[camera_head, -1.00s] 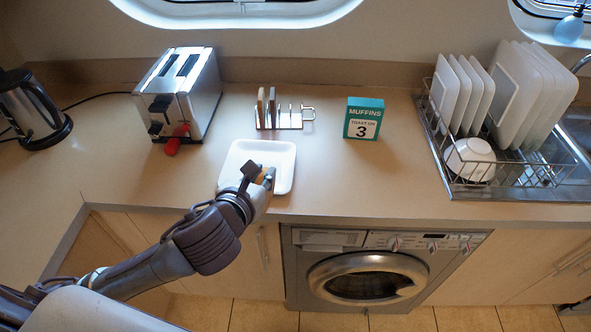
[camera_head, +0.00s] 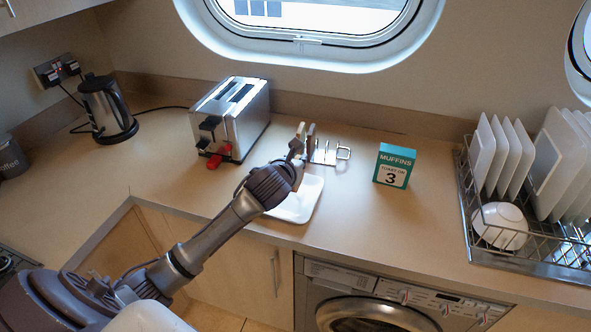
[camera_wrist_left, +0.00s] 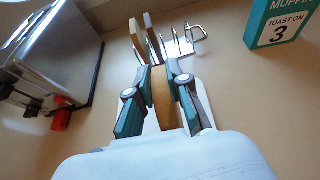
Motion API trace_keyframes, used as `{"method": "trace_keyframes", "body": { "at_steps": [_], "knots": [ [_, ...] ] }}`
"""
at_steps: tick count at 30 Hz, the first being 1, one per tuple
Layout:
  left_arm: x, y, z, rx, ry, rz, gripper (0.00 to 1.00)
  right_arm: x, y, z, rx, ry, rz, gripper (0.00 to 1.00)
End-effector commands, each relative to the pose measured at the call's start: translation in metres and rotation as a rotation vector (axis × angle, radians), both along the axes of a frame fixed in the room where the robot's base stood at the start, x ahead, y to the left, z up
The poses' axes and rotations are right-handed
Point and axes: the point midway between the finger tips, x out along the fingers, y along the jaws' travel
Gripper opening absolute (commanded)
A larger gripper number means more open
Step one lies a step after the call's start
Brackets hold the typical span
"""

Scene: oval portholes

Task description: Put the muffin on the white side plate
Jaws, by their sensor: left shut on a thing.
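My left gripper (camera_head: 297,150) is shut on the tan muffin (camera_wrist_left: 163,95), which stands on edge between the teal fingers in the left wrist view. The gripper is above the far side of the white side plate (camera_head: 298,205), close in front of the toast rack (camera_head: 325,156). The arm covers part of the plate. In the head view the muffin is mostly hidden by the gripper. In the left wrist view, the plate (camera_wrist_left: 151,125) shows only partly behind the fingers. My right gripper is not in view.
The rack holds two upright slices (camera_head: 310,136). A steel toaster (camera_head: 232,115) with a red knob stands left of it, and a teal muffin box (camera_head: 394,165) right. A dish rack (camera_head: 520,245) with plates and a bowl is far right. Counter is clear between box and dish rack.

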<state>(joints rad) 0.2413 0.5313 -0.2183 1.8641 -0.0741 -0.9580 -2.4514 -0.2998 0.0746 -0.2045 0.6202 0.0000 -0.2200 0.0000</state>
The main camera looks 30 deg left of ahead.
Motion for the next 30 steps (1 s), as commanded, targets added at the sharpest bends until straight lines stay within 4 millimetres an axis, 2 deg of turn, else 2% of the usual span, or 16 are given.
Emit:
{"method": "trace_keyframes", "body": {
  "at_steps": [4,12,24,25,28,30],
  "knots": [
    [0.003,0.006,-0.008,-0.003,0.001,0.0,0.0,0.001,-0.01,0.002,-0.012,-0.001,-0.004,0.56],
    [0.003,0.006,-0.043,-0.002,0.0,0.0,0.0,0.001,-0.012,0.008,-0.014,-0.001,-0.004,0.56],
    [0.003,0.006,-0.048,0.001,0.0,0.0,0.0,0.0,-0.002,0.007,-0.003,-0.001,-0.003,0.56],
    [0.003,0.006,-0.047,0.001,0.0,0.0,0.23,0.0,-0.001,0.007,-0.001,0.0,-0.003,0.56],
    [0.003,0.006,-0.047,0.0,0.0,0.0,0.39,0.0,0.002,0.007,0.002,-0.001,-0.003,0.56],
    [0.003,0.006,-0.047,0.0,0.0,0.0,0.43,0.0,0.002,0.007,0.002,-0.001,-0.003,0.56]
  ]
}}
